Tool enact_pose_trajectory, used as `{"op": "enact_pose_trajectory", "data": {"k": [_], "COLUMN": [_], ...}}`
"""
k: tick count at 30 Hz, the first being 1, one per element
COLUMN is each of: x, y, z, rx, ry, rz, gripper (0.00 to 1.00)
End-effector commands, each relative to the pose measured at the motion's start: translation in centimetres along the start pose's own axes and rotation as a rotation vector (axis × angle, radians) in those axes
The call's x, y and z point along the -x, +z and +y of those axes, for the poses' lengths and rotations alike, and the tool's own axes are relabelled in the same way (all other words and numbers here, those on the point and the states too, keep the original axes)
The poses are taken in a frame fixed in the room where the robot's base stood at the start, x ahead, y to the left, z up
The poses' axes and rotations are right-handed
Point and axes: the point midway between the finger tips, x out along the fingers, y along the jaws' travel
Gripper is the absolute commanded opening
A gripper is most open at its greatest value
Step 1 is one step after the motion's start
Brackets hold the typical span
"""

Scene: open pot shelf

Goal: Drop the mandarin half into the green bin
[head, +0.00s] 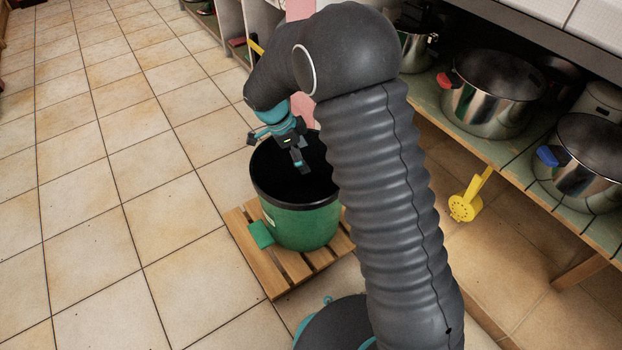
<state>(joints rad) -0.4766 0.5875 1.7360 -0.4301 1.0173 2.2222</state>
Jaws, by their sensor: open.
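The green bin (302,226) has a black rim and a dark inside. It stands upright on a slatted wooden pallet on the floor. My gripper (275,153) is over the bin's opening, pointing down, with its fingers apart and nothing seen between them. My arm hides the right side of the bin. I see no mandarin half; the inside of the bin is too dark to tell what lies in it.
The wooden pallet (262,262) lies under the bin. A shelf at the right holds steel pots (491,108). A yellow ladle-like tool (466,205) hangs from the shelf's edge. The tiled floor (95,200) at left is clear.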

Motion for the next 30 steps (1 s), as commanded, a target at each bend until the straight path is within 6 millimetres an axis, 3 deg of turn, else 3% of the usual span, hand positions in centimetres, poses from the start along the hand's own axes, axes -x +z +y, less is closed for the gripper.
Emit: {"op": "enact_pose_trajectory", "data": {"k": [5,19,24,30], "x": [1.5,10.0,11.6,12.0], "y": [0.1,0.1,0.1,0.1], "z": [-0.1,-0.1,0.0,0.0], "rx": [0.0,0.0,0.0,0.0], "ry": [-0.003,-0.003,-0.001,0.0], "rz": [-0.001,-0.001,0.0,0.0], "gripper": [0.88,0.88,0.88,0.88]}}
